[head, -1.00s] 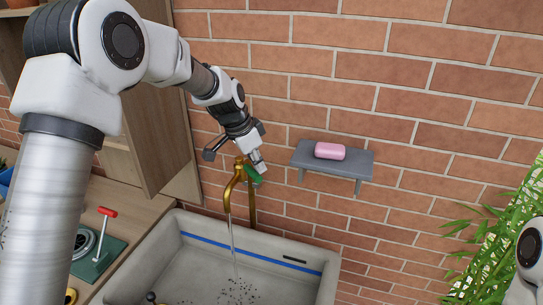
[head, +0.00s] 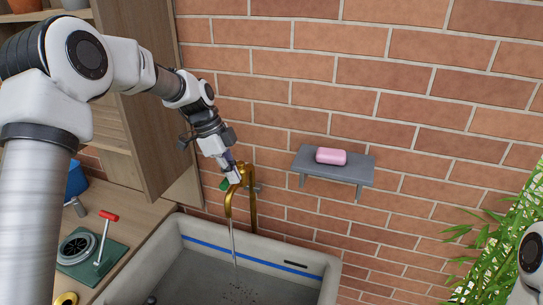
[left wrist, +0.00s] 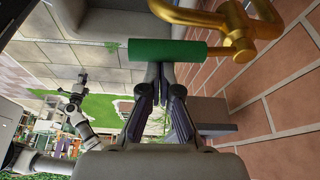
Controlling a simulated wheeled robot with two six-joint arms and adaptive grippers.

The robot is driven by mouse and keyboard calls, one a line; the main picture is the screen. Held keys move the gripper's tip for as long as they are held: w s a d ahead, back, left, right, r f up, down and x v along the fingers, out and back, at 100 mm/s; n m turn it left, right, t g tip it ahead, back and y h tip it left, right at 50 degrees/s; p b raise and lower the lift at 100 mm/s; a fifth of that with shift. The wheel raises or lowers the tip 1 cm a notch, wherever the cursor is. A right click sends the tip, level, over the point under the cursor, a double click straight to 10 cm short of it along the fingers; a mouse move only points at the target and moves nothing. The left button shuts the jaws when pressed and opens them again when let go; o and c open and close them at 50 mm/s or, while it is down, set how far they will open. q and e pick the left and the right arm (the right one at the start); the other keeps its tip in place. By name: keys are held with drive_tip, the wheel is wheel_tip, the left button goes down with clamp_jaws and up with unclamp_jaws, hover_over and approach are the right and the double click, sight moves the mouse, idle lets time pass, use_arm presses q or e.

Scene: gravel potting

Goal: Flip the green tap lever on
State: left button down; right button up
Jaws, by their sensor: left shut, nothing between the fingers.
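The brass tap (head: 251,205) stands at the back of the sink, and a thin stream of water (head: 233,240) falls from its spout. Its green lever (head: 224,184) shows at the left of the tap, partly hidden by my left gripper (head: 234,178). In the left wrist view the green lever (left wrist: 165,51) lies across the picture, joined to the brass body (left wrist: 232,38). My left gripper (left wrist: 160,72) is shut and empty, its fingertips right at the lever; I cannot tell if they touch.
The grey sink (head: 300,250) has dark specks inside. A grey wall shelf (head: 335,170) with pink soap (head: 331,156) is right of the tap. A wooden cabinet (head: 155,130) is at the left. Bamboo (head: 490,240) stands at the right.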

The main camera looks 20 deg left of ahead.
use_arm(q)
drive_tip(key=shift+a, duration=0.2)
use_arm(e)
drive_tip(key=shift+r, duration=0.1)
idle(0.4)
use_arm(q)
wheel_tip(320, 180, up, 10)
drive_tip(key=b, duration=0.1)
drive_tip(key=shift+d+b, duration=0.2)
drive_tip(key=shift+b, duration=0.1)
use_arm(e)
drive_tip(key=shift+s+d+f, duration=0.3)
drive_tip(key=shift+d+f, duration=0.5)
drive_tip(key=shift+f, duration=0.05)
